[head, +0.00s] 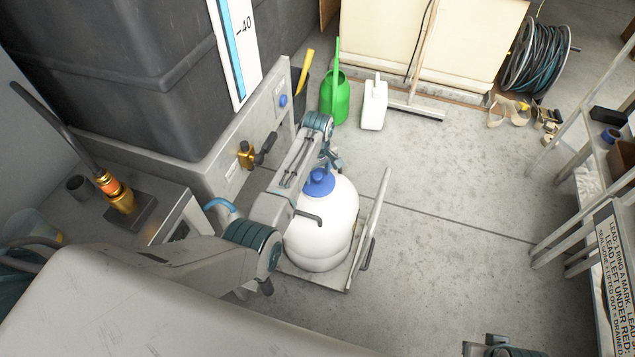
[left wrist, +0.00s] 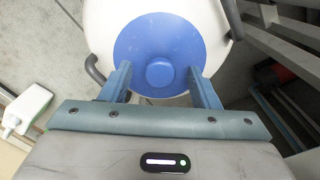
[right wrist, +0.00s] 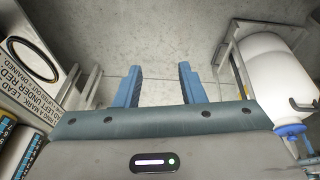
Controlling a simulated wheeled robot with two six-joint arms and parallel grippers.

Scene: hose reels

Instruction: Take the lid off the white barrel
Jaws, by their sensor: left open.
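The white barrel (head: 322,240) stands upright on a low wheeled platform, its blue lid (head: 319,183) on top. In the left wrist view the lid (left wrist: 140,45) is a round blue disc with a raised central knob (left wrist: 160,72). My left gripper (head: 330,162) is over the lid. Its open fingers lie on either side of the knob, with gaps showing; I cannot tell the height between them. My right gripper (right wrist: 159,70) is open and empty over bare floor, away from the barrel, whose white body (right wrist: 280,75) shows at right there.
The platform has an upright handle frame (head: 372,225) beside the barrel. A brass valve (head: 247,155) juts from the tank's base at left. A green can (head: 335,100) and white jug (head: 374,105) stand beyond. Shelving (head: 570,235) is at right; the floor between is clear.

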